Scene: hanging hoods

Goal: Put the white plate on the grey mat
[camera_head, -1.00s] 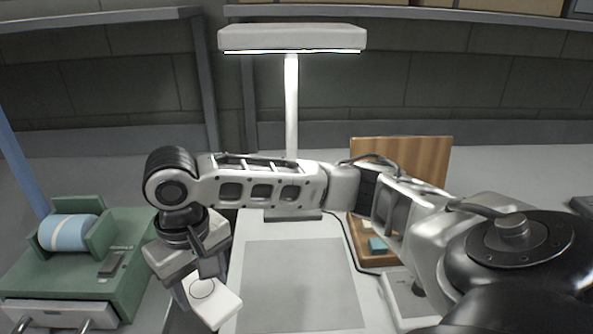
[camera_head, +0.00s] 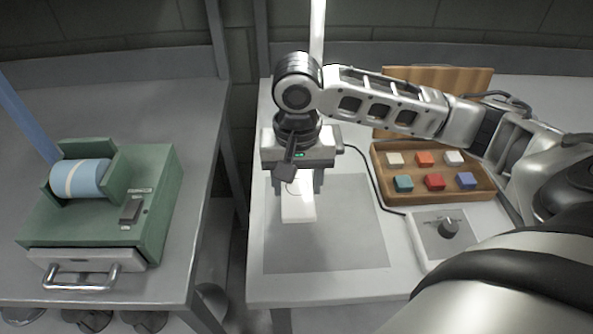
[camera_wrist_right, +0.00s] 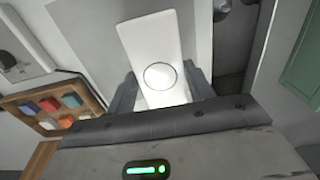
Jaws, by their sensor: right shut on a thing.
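The white plate (camera_head: 298,208) is a small flat rectangle with a thin circle drawn on it. My right gripper (camera_head: 300,186) is shut on it, and the plate points toward the front edge of the table. In the head view it shows over the left part of the grey mat (camera_head: 345,240); I cannot tell whether it touches the mat. The right wrist view shows the plate (camera_wrist_right: 152,42) between both fingers of the gripper (camera_wrist_right: 162,88). The hand hides the mat's upper left part. My left gripper is not in view.
Right of the mat are a wooden tray (camera_head: 424,197) with several coloured blocks and a grey box with a dark knob (camera_head: 448,228). A lamp post (camera_head: 317,40) stands behind. A green machine with a blue roll (camera_head: 80,178) sits on the left table, across a gap.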

